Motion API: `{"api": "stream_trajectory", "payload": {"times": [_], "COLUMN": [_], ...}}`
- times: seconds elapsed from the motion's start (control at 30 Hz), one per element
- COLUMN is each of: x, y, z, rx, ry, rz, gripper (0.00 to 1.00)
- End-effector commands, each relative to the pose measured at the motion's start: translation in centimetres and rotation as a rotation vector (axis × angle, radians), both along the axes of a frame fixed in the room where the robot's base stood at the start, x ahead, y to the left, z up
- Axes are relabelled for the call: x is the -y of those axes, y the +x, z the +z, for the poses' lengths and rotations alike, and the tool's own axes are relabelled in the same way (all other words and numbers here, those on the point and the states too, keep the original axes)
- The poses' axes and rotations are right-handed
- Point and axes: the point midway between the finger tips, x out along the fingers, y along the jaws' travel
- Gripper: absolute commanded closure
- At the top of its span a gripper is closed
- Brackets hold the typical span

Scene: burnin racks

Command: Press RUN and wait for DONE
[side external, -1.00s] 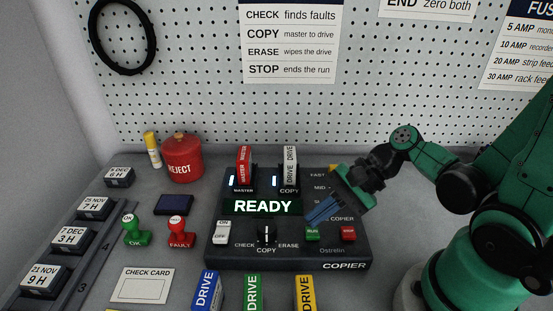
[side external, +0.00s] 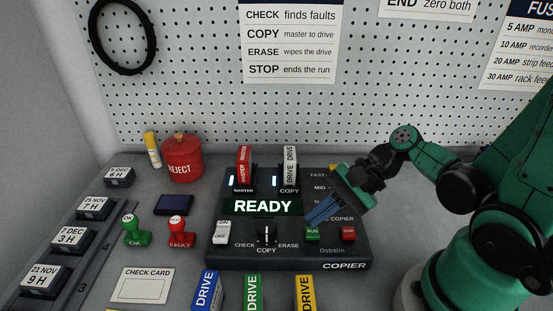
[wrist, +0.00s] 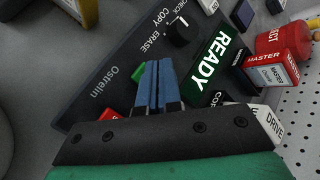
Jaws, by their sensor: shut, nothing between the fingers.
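The copier (side external: 290,258) is a dark box with a lit screen (side external: 263,206) reading READY. The green RUN button (side external: 312,233) is on its front right, beside the red STOP button (side external: 348,233). The mode knob (side external: 266,233) points at COPY. A red master (side external: 243,168) and a white drive (side external: 290,168) stand in the back slots, with a lit light by each. My gripper (side external: 309,221) is shut and empty, its blue fingers just above and behind RUN. In the wrist view the fingertips (wrist: 158,66) are beside the green button (wrist: 138,72), partly covering it; contact cannot be told.
Blue (side external: 206,291), green (side external: 253,293) and yellow (side external: 304,293) drives lie in front of the copier. A red reject can (side external: 183,160), two stamps (side external: 137,233) and a check card (side external: 146,285) are to the left. The pegboard closes off the back.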

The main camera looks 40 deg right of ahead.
Motion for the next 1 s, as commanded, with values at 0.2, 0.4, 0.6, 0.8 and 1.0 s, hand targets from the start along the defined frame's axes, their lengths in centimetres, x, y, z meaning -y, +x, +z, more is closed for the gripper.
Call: {"api": "stream_trajectory", "payload": {"times": [0.2, 0.4, 0.6, 0.8, 1.0], "x": [0.0, 0.0, 0.0, 0.0, 0.0], "y": [0.0, 0.0, 0.0, 0.0, 0.0], "z": [0.0, 0.0, 0.0, 0.6, 2.0], "rx": [0.000, 0.000, -0.001, -0.001, -0.001], "ry": [0.000, 0.000, -0.001, -0.001, -0.001], "rz": [0.000, 0.000, 0.000, 0.000, 0.000], "gripper": [1.00, 1.00, 1.00, 1.00, 1.00]}}
